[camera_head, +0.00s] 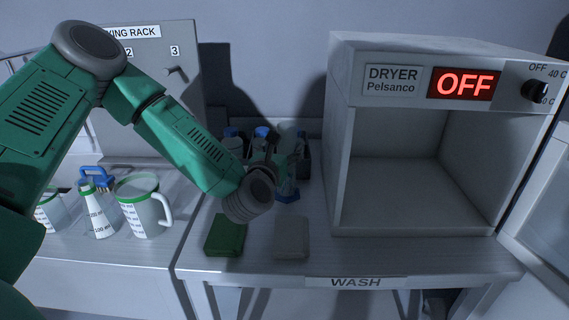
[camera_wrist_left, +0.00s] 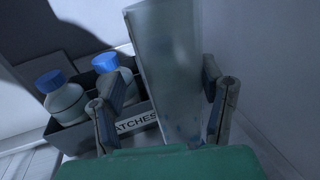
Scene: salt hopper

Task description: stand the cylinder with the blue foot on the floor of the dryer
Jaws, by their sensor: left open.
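The cylinder with the blue foot stands on the wash bench, and its blue foot (camera_head: 287,196) shows below my left gripper (camera_head: 272,162) in the head view. My gripper and wrist hide much of its upper part. In the left wrist view the clear cylinder (camera_wrist_left: 170,70) rises between the two spread fingers of my left gripper (camera_wrist_left: 164,84), which is open around it. Its foot is hidden there. The dryer (camera_head: 341,150) stands to the right with its door open. Its floor (camera_head: 415,215) is bare. My right gripper is not in view.
A dark crate (camera_wrist_left: 75,138) of blue-capped bottles stands behind the cylinder. A green block (camera_head: 226,236) and a pale block (camera_head: 291,238) lie at the bench front. A jug (camera_head: 143,215) and a flask (camera_head: 98,212) stand left. The dryer door (camera_head: 545,200) hangs open at right.

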